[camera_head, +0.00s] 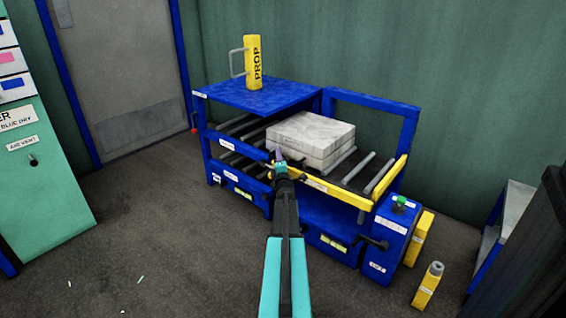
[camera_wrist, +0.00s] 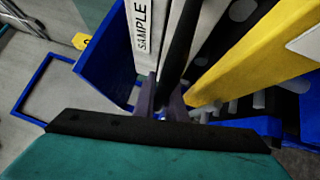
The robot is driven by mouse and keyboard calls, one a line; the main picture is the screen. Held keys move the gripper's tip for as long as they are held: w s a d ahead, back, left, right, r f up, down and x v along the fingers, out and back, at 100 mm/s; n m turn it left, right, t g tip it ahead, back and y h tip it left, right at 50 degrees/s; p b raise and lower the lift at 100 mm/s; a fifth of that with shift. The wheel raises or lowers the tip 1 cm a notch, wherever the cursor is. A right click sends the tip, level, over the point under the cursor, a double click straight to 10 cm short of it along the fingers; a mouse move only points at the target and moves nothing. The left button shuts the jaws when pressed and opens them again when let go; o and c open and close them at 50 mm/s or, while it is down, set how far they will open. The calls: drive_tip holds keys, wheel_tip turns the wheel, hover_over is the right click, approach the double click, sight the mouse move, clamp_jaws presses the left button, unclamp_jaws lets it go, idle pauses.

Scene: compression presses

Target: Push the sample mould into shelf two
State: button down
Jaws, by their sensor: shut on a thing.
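The sample mould (camera_head: 312,132), a pale grey block in two layers, lies flat on the roller bed of the blue rack (camera_head: 258,97). Its left end is close to the covered bay under the blue top. In the wrist view its white side (camera_wrist: 178,30) carries a SAMPLE label. My gripper (camera_head: 277,158) is at the mould's front left edge. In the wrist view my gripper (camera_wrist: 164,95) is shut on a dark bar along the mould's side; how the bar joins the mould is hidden. I cannot tell which level is shelf two.
A yellow rail (camera_head: 335,190) edges the front of the rollers. A blue control box (camera_head: 390,235) with a green button is at the right, beside yellow items.

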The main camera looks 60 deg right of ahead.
drive_tip(key=shift+w, duration=0.6)
drive_tip(key=c, duration=1.8)
unclamp_jaws()
drive_tip(key=shift+d, duration=0.1)
drive_tip(key=shift+s, duration=0.15)
drive_tip(key=shift+p+v, duration=0.4)
drive_tip(key=shift+v, duration=0.7)
drive_tip(key=shift+p+v, duration=1.5)
drive_tip(key=shift+v, duration=4.25)
